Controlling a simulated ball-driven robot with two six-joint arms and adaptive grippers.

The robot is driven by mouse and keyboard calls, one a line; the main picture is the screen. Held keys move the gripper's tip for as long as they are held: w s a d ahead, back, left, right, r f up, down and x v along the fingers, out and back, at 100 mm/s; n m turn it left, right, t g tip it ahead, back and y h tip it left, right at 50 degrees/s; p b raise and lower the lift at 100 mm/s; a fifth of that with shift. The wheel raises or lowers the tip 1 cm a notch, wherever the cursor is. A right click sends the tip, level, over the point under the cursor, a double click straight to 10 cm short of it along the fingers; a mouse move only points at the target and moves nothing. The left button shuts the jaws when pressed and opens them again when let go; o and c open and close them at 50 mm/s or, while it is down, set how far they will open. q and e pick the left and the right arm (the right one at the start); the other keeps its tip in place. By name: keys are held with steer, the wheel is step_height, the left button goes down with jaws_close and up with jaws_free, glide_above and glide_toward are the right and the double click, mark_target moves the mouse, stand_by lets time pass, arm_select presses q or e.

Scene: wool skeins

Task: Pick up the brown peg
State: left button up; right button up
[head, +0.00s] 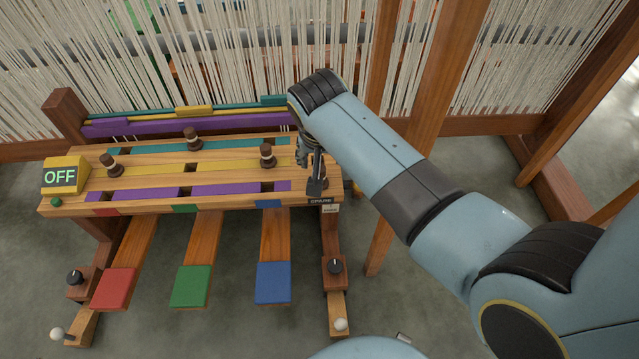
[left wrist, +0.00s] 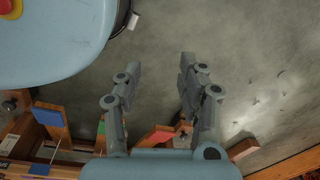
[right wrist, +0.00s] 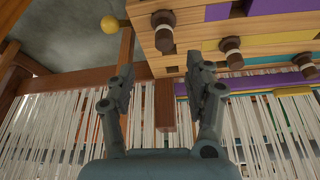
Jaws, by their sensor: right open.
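Several brown pegs with pale bands stand on the wooden loom panel. In the head view one is at the left (head: 111,164), one in the upper middle (head: 193,138) and one at right of centre (head: 267,155). Another brown peg (right wrist: 164,34) stands at the SPARE end, largely hidden behind my right gripper in the head view. My right gripper (head: 315,183) is over that end; in the right wrist view its fingers (right wrist: 162,80) are apart and empty, with this peg just beyond the tips. My left gripper (left wrist: 160,65) is open and empty over the floor, outside the head view.
The panel (head: 150,205) has coloured strips and a yellow OFF box (head: 63,174). Red (head: 113,288), green (head: 191,286) and blue (head: 273,282) pedals stick out in front. Upright loom posts (head: 425,110) and white warp threads stand behind. A yellow ball (right wrist: 110,24) is beside the panel end.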

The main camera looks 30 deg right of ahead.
mark_target(323, 169)
steer(key=b+x, duration=0.2)
steer(key=x, duration=0.2)
steer(key=shift+f, duration=0.35)
steer(key=b+x, duration=0.2)
steer(key=x, duration=0.1)
steer(key=b+x, duration=0.2)
steer(key=shift+w+a+f, duration=0.1)
steer(key=shift+a+f, duration=0.05)
steer(key=shift+a, duration=0.2)
steer(key=shift+w, duration=0.1)
arm_select(q)
steer(key=w+d+r+t, duration=0.2)
steer(key=w+r, duration=0.4)
steer(key=r, duration=0.4)
steer(key=shift+w+d+h, duration=0.3)
steer(key=shift+d+h, duration=0.1)
steer(key=shift+d, duration=0.3)
arm_select(e)
steer(key=c, duration=0.9)
